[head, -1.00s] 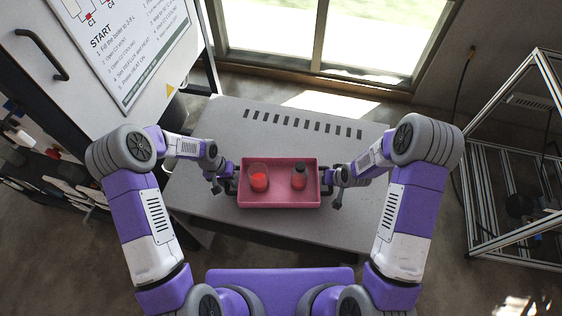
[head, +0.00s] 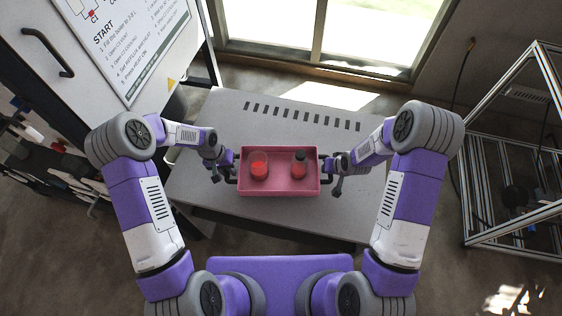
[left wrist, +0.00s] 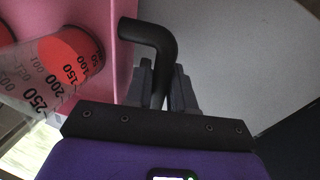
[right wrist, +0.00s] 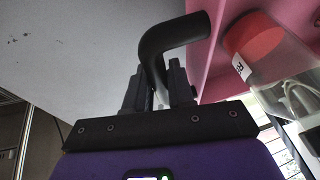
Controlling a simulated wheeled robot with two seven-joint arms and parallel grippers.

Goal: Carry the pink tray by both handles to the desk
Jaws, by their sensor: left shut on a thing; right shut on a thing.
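The pink tray (head: 279,187) is in the middle of the head view, over the grey desk (head: 230,121); I cannot tell whether it touches the desk. In it stand a clear beaker with red liquid (head: 258,168) on the left and a dark-capped bottle with red content (head: 299,170) on the right. My left gripper (head: 229,170) is shut on the left black handle, which shows in the left wrist view (left wrist: 153,40). My right gripper (head: 333,171) is shut on the right black handle, seen in the right wrist view (right wrist: 172,40). Both vessels stand upright.
A white cabinet with a printed board (head: 125,45) stands at the left. A metal profile frame (head: 510,150) stands at the right. The desk has a row of dark slots (head: 303,116) towards the window. Bare desk surface lies around the tray.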

